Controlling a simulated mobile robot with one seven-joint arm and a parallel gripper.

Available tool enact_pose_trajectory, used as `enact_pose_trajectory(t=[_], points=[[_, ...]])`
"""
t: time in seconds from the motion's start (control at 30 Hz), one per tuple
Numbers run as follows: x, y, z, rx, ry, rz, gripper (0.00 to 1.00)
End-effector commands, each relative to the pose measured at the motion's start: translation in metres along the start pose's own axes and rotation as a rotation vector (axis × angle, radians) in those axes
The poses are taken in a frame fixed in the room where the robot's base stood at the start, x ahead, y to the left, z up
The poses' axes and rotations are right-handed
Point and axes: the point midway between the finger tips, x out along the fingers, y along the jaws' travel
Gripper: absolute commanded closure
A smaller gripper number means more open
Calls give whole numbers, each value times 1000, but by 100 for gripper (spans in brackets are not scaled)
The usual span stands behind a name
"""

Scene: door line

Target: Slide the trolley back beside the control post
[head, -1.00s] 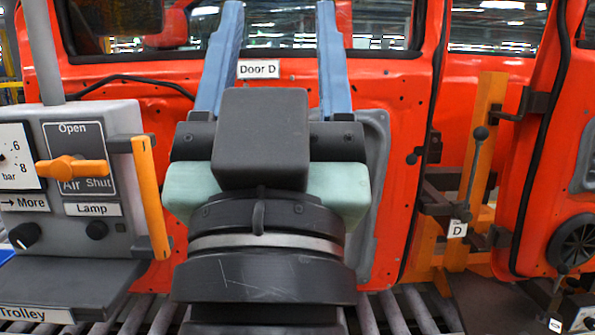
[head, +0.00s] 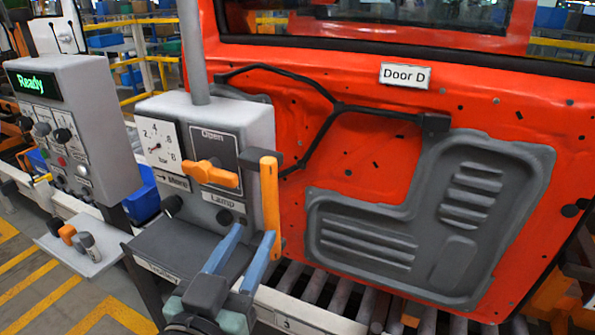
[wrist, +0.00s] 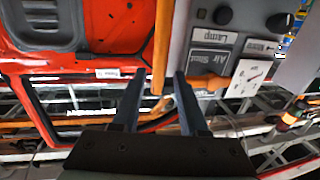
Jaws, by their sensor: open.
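The trolley (head: 205,118) is a grey box with a gauge, an orange valve lever and a "Trolley" shelf label. It stands before the red door, right of the control post (head: 72,125) with its green "Ready" display, with a gap between them. An upright orange handle (head: 270,200) is on the trolley's right side. My gripper (head: 252,233) is open and empty, its blue fingers near the handle's lower end. In the wrist view the handle (wrist: 162,45) lines up between the fingertips (wrist: 157,76); I cannot tell whether it is between them in depth.
The red door (head: 350,150), marked "Door D", stands behind and right of the trolley. Rollers (head: 315,285) run below it. A small shelf (head: 85,255) with small items juts from the control post. Yellow-striped floor (head: 50,300) lies at front left.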

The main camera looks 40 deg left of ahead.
Motion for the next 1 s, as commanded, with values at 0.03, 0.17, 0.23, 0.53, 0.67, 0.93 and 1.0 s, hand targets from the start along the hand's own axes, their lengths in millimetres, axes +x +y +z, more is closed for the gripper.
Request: enact_pose_trajectory(t=[0.03,0.17,0.23,0.53,0.67,0.93,1.0], points=[[5,0,-1,0,-1,1,57],[26,1,-4,0,0,3,57],[39,0,-4,0,1,2,57],[94,1,-5,1,2,1,57],[110,1,-3,1,1,1,57],[125,1,-1,2,2,1,57],[126,1,-1,2,2,1,57]])
